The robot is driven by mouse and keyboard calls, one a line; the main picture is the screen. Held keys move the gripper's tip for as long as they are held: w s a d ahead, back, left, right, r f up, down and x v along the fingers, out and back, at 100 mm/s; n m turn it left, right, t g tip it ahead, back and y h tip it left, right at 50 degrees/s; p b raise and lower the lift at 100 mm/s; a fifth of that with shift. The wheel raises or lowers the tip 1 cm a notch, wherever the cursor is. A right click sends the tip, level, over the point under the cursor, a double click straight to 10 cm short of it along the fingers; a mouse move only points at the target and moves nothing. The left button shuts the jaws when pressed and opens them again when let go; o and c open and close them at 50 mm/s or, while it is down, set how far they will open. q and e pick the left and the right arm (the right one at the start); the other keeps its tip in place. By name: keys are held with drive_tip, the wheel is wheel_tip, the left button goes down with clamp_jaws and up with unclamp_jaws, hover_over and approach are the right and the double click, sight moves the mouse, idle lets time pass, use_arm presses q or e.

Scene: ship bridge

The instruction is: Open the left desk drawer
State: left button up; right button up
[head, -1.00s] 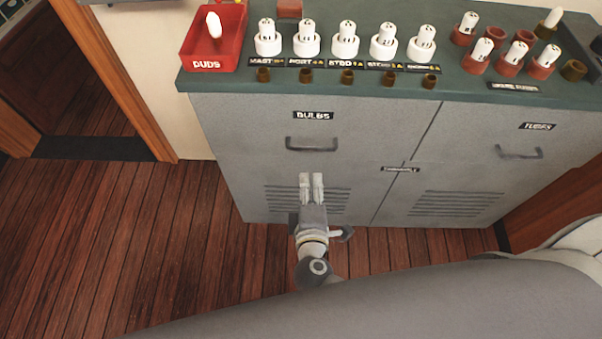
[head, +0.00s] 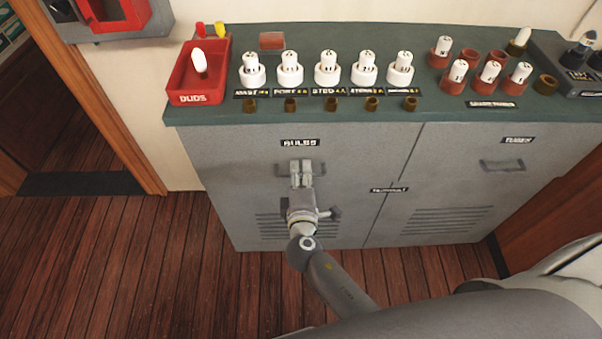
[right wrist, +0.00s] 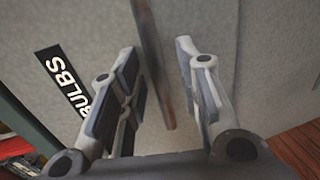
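The left desk drawer (head: 230,160) is a grey front labelled BULBS, flush with the cabinet. Its dark bar handle (head: 281,171) shows on both sides of my right gripper (head: 301,173), which covers the handle's middle. In the right wrist view, the handle (right wrist: 152,60) runs between the two spread fingers of my right gripper (right wrist: 160,85), with gaps visible on both sides. The fingers are open around the bar, not closed on it. The BULBS label (right wrist: 63,82) lies left of the fingers. My left gripper is not in view.
The green desktop (head: 205,112) holds a red DUDS tray (head: 185,98), several white bulbs in sockets and red tube holders. A right drawer handle (head: 502,165) labelled TUBES sits on the same cabinet. The wooden floor (head: 130,270) at left is clear.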

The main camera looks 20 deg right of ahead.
drive_tip(key=shift+c, duration=0.2)
clamp_jaws()
idle(0.3)
